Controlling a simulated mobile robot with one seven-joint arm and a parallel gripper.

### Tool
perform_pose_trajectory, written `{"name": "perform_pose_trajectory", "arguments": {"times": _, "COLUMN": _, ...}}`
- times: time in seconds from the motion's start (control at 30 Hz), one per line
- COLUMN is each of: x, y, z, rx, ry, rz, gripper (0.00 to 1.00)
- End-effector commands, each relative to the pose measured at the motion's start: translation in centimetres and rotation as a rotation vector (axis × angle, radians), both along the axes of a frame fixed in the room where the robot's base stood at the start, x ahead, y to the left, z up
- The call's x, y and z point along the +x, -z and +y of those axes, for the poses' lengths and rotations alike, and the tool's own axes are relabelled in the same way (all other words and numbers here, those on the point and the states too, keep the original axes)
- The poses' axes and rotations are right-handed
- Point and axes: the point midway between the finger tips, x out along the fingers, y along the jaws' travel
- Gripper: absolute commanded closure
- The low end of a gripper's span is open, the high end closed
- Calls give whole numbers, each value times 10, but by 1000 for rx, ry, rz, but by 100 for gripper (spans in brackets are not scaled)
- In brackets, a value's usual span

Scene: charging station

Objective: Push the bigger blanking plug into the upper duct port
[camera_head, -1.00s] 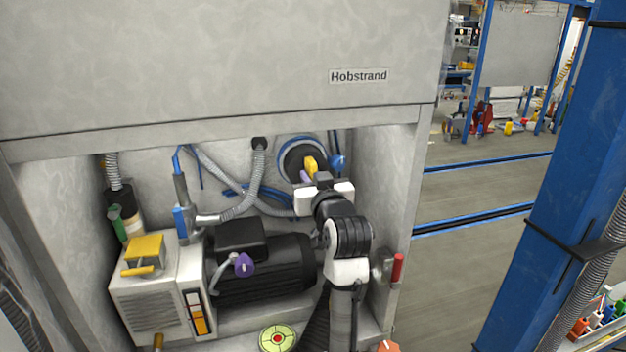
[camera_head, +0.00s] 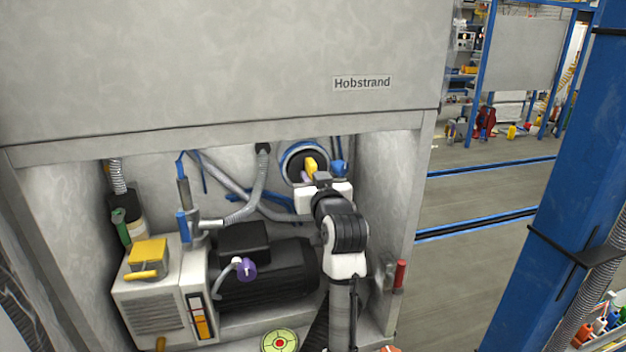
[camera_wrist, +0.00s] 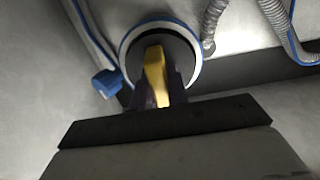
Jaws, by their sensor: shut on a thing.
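The blanking plug is a dark round disc (camera_wrist: 180,52) with a yellow grip (camera_wrist: 154,70). The yellow grip also shows in the head view (camera_head: 310,165). My gripper (camera_wrist: 157,90) is shut on this grip, and it also shows in the head view (camera_head: 315,176). The duct port has a white and blue rim (camera_wrist: 127,42) on the recess's back wall, and its rim shows in the head view (camera_head: 287,153). The disc lies across the port's opening, inside the rim as seen. I cannot tell how deep it sits. My gripper hides the lower rim.
A blue knob (camera_head: 340,168) is close to the right of the port in the head view. A grey hose (camera_head: 262,182) hangs to its left. A black motor (camera_head: 270,275) and a box with a yellow handle (camera_head: 150,252) stand below. The right recess wall (camera_head: 385,200) is near my arm.

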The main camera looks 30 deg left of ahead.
Motion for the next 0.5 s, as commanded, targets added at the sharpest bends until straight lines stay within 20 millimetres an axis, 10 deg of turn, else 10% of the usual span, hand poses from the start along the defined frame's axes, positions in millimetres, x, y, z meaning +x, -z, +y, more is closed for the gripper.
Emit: {"name": "perform_pose_trajectory", "arguments": {"times": 0.5, "x": 9, "y": -1, "z": 10, "rx": 1, "ry": 0, "rz": -1, "gripper": 100}}
